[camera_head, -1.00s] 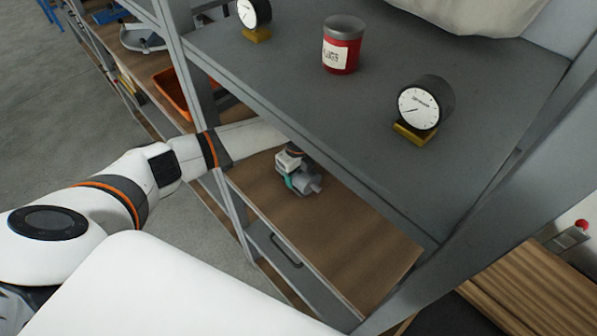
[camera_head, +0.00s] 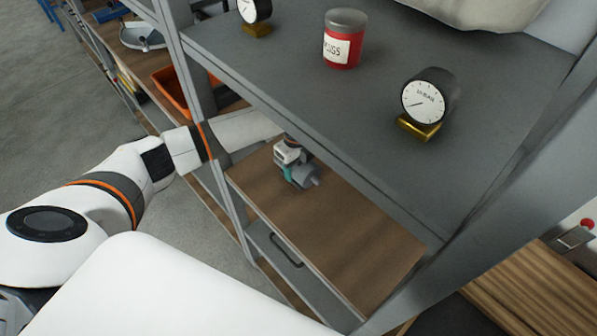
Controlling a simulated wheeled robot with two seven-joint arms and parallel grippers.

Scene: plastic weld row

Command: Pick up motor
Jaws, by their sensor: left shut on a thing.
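The motor (camera_head: 302,177) is a small grey and teal body with a stubby cylinder at its right end. It is at the wooden lower shelf (camera_head: 330,225), under the grey upper shelf. My left arm reaches in from the left past the shelf post. My left gripper (camera_head: 292,163) is over the motor and shut on it; its fingertips are small and partly hidden. I cannot tell whether the motor touches the wood. My right gripper is not in view.
The grey upper shelf (camera_head: 330,110) overhangs the arm and holds two gauges (camera_head: 424,103) (camera_head: 255,15), a red can (camera_head: 343,40) and a pale sack (camera_head: 480,10). A metal post (camera_head: 190,65) stands beside my forearm. An orange bin (camera_head: 172,90) is behind it.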

